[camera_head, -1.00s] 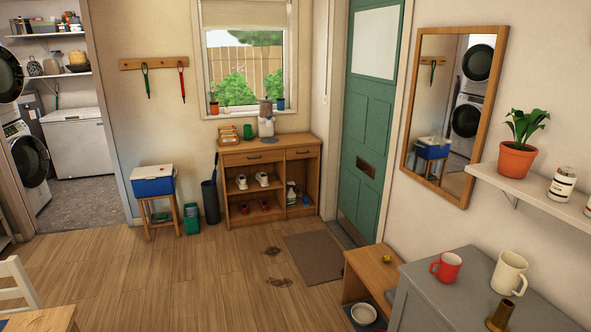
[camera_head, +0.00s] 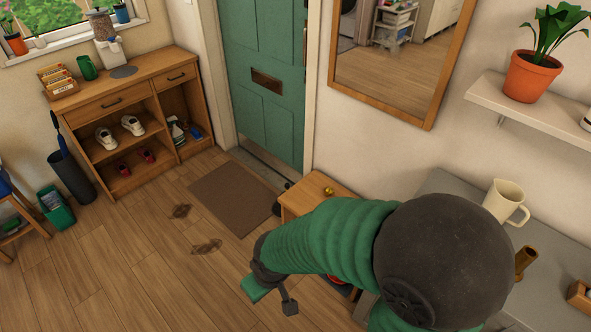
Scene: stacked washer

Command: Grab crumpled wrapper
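A small yellow-gold lump (camera_head: 328,190), which looks like the crumpled wrapper, lies on top of the low wooden bench (camera_head: 300,200) beside the green door. My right arm comes in from the lower right. My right gripper (camera_head: 272,298) hangs over the floor in front of the bench, nearer to me and to the left of the lump. Its two fingertips appear spread apart, with nothing between them. The arm hides the near part of the bench. My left gripper is out of view.
A grey cabinet (camera_head: 450,183) at the right carries a cream jug (camera_head: 503,201) and a brass piece (camera_head: 525,259). A shelf (camera_head: 530,112) with a potted plant (camera_head: 533,75) juts out above it. A brown doormat (camera_head: 234,199) and open wooden floor lie left of the bench.

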